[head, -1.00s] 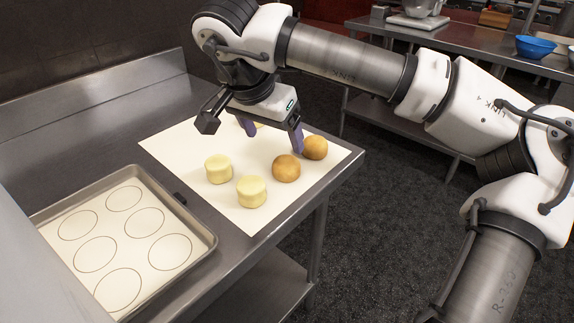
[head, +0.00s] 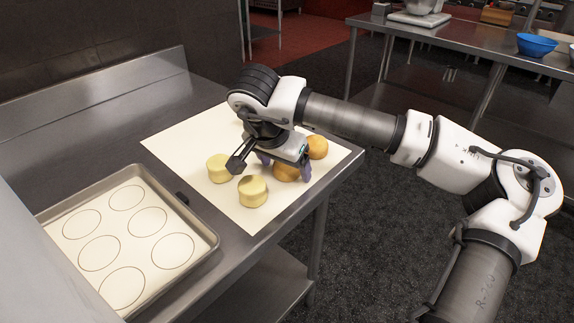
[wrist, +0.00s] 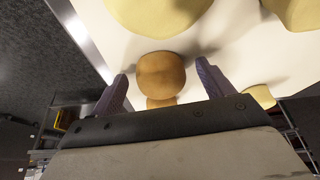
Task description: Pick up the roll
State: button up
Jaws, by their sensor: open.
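Two round brown rolls lie on the white sheet (head: 190,135). The nearer brown roll (head: 283,174) is partly hidden behind my gripper (head: 284,168). The other brown roll (head: 317,148) is just behind it to the right. In the wrist view, my gripper (wrist: 162,70) is open, its purple fingers pointing down at the sheet. The nearer brown roll (wrist: 161,75) shows between the two fingers with a gap on each side. The farther brown roll (wrist: 160,103) shows partly behind it, cut off by the gripper body.
Two pale rolls (head: 219,168) (head: 252,191) stand on the sheet to the left and front; another pale piece (wrist: 262,96) is in the wrist view. A tray (head: 206,234) with circle outlines sits on the steel table (head: 237,248). The table's right edge is close to the rolls.

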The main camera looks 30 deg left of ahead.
jog(key=shift+c, duration=0.4)
jog(key=c, duration=1)
